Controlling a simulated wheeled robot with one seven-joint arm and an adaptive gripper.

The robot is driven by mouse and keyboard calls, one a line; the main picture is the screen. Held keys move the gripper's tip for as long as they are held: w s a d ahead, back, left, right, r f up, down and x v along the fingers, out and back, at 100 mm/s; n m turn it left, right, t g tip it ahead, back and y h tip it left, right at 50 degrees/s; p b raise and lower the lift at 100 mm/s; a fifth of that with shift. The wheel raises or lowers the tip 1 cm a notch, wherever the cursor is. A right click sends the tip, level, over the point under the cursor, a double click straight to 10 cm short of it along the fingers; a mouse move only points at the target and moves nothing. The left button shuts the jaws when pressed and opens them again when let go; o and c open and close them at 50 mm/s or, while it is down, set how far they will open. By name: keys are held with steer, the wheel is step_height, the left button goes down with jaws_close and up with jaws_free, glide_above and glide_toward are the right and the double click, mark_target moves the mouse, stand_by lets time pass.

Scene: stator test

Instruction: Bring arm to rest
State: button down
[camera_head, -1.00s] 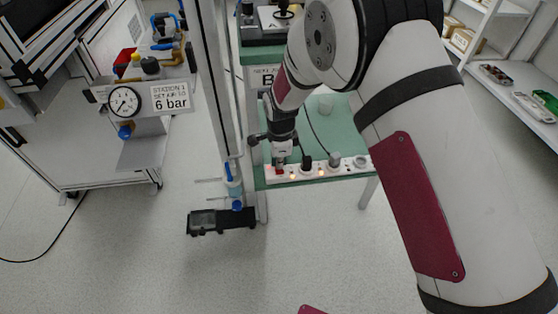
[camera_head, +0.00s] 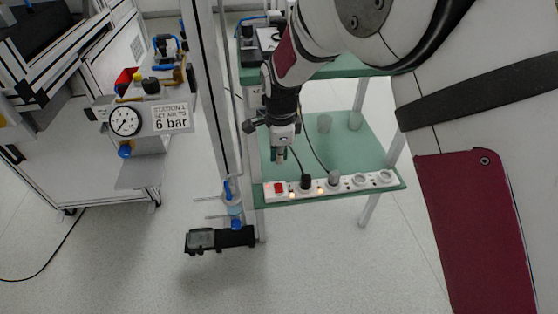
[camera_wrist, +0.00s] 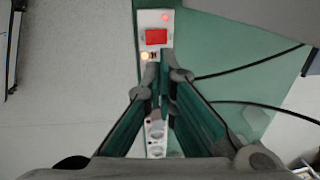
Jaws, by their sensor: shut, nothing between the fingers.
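My gripper (camera_head: 279,157) hangs from my arm above the left end of a white power strip (camera_head: 347,184), apart from it. In the wrist view my gripper (camera_wrist: 162,82) points down at the strip, its fingertips together and nothing between them. The strip's red switch (camera_wrist: 156,37) shows just beyond the fingertips, with a small red light above it and an orange light below. The red switch also shows in the head view (camera_head: 279,188). My arm stretches across the right side of the head view and hides part of the bench.
The strip lies along the front edge of a green lower shelf (camera_head: 362,150); black cables run from it. A metal post stands left of the gripper. A pressure gauge (camera_head: 125,121) with a "6 bar" sign (camera_head: 171,118) is further left. Open floor (camera_head: 330,270) lies in front.

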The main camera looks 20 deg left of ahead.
stand_by(0.4)
steer(key=s+d+r+n, duration=0.2)
steer(key=s+d+r, duration=0.1)
steer(key=d+r, duration=0.8)
steer(key=s+d+r+n, duration=0.35)
steer(key=d+r, duration=0.45)
steer(key=d, duration=0.4)
steer(key=s+d+r+n, duration=0.2)
steer(key=s+d+r, duration=0.2)
steer(key=s+d, duration=0.75)
steer(key=s+d+f+n+g, duration=0.1)
steer(key=s+d+n, duration=0.15)
steer(key=s, duration=0.55)
steer(key=s+d+f+n, duration=0.1)
steer(key=s+d, duration=0.2)
steer(key=s, duration=0.4)
step_height(320, 180, up, 34)
steer(key=t+p, duration=0.4)
steer(key=p, duration=2.8)
steer(key=shift+s+d+n+h, duration=0.25)
steer(key=shift+d+n+h, duration=0.05)
steer(key=shift+n+h, duration=0.1)
